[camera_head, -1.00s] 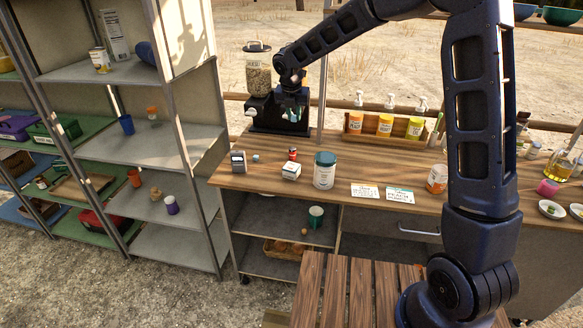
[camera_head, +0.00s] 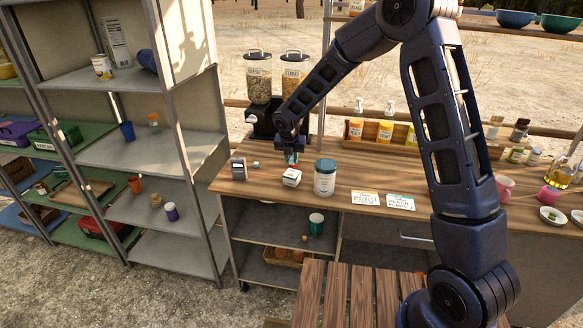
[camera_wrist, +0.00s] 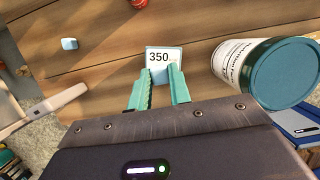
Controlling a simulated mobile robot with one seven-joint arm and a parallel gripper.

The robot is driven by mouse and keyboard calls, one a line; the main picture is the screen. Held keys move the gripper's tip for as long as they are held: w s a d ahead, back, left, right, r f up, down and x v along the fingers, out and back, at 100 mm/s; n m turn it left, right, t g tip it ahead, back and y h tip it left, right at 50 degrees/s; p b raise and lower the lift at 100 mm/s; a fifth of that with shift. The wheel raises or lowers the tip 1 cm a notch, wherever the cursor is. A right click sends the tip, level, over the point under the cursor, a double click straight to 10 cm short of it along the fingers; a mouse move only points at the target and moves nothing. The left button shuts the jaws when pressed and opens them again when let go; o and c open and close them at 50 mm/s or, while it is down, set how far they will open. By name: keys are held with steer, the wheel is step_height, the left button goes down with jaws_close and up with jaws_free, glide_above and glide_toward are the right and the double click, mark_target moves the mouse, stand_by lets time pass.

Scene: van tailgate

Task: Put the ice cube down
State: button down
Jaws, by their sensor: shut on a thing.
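My gripper (camera_head: 291,155) hangs low over the wooden counter (camera_head: 255,183), just behind a small white box (camera_head: 291,177). In the wrist view its teal fingers (camera_wrist: 160,80) are shut on a small pale bluish piece (camera_wrist: 160,76) that looks like the ice cube; it shows only in part. The white box, marked 350 (camera_wrist: 160,56), lies right beyond the fingertips; I cannot tell whether they touch. Another pale blue cube (camera_wrist: 69,44) sits apart on the counter, also seen in the head view (camera_head: 256,165).
A white canister with a teal lid (camera_head: 325,176) stands close to the right of my gripper. A grey device (camera_head: 238,168) is to the left. Two cereal dispensers (camera_head: 258,82) stand behind. Paper cards (camera_head: 365,198) lie to the right, before a rack of bottles (camera_head: 372,132).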

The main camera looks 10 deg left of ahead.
mark_target(291, 163)
steer(key=shift+f, duration=2.15)
steer(key=shift+f, duration=0.1)
steer(key=c, duration=1.3)
jaws_free()
steer(key=v, duration=1.2)
